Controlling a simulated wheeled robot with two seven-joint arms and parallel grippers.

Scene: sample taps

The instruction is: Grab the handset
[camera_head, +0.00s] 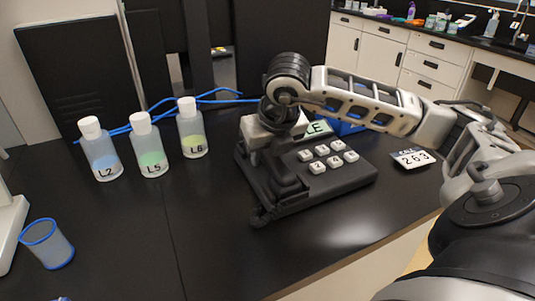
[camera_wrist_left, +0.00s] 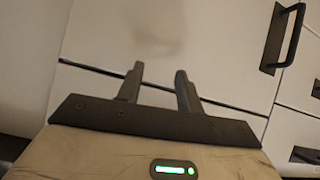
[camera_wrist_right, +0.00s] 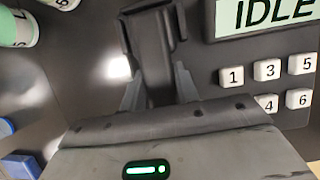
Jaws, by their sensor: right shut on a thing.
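The black desk phone (camera_head: 325,190) stands on the dark counter, with white number keys and a display reading IDLE in the right wrist view (camera_wrist_right: 265,15). The dark handset (camera_head: 272,188) lies along the phone's left side; it also shows in the right wrist view (camera_wrist_right: 150,45). My right gripper (camera_wrist_right: 158,82) points down over the handset and is shut on it, one finger on each side. I cannot tell whether any gap separates handset and cradle. My left gripper (camera_wrist_left: 158,85) is open and empty, facing white cabinet fronts; the head view does not show it.
Three capped bottles, L2 (camera_head: 104,158), L5 (camera_head: 151,157) and L6 (camera_head: 193,138), stand left of the phone. A blue-rimmed cup (camera_head: 52,248) is at front left. Blue tubing (camera_head: 215,98) runs behind. A 263 card (camera_head: 411,159) lies right. The front middle counter is clear.

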